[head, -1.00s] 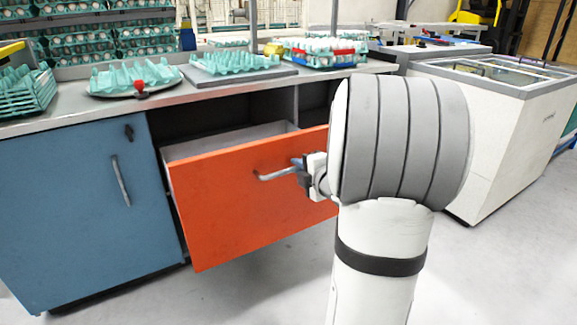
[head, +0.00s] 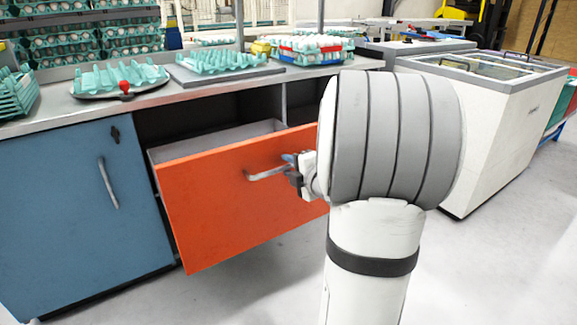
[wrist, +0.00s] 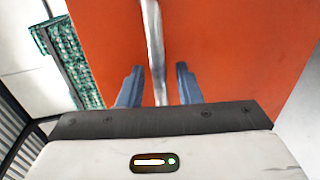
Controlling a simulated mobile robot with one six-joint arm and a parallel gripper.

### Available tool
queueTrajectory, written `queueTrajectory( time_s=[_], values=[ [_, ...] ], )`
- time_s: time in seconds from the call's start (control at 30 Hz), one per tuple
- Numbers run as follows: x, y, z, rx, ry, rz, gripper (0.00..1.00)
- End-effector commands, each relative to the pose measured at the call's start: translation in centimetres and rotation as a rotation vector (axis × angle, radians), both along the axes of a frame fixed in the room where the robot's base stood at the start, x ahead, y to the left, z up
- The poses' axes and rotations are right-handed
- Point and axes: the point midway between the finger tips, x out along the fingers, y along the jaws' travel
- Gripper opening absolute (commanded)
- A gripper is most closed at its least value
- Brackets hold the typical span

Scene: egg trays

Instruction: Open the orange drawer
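The orange drawer (head: 225,205) stands pulled out of the workbench cabinet, its grey inner box (head: 220,140) showing behind the front. Its metal bar handle (head: 266,173) sticks out from the front. My gripper (wrist: 159,84) is at the handle's right part in the head view, partly hidden by my arm. In the wrist view the two blue-grey fingers stand apart, with the handle (wrist: 153,40) running between them and a visible gap on each side. The drawer's right end is hidden behind my arm.
A blue cabinet door (head: 75,210) is shut left of the drawer. Egg trays (head: 215,62) stand on the worktop (head: 180,92) above. A white chest unit (head: 480,130) stands to the right. The floor before the drawer looks clear.

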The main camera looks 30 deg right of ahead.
Motion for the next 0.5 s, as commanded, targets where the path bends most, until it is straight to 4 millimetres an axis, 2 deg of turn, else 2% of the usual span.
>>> queueTrajectory(
  time_s=[0.3,0.5],
  values=[
    [-5.2,-0.3,1.4,0.000,-0.001,-0.005,0.31],
    [-6.8,-0.3,1.5,-0.001,-0.001,-0.004,0.31]
  ],
)
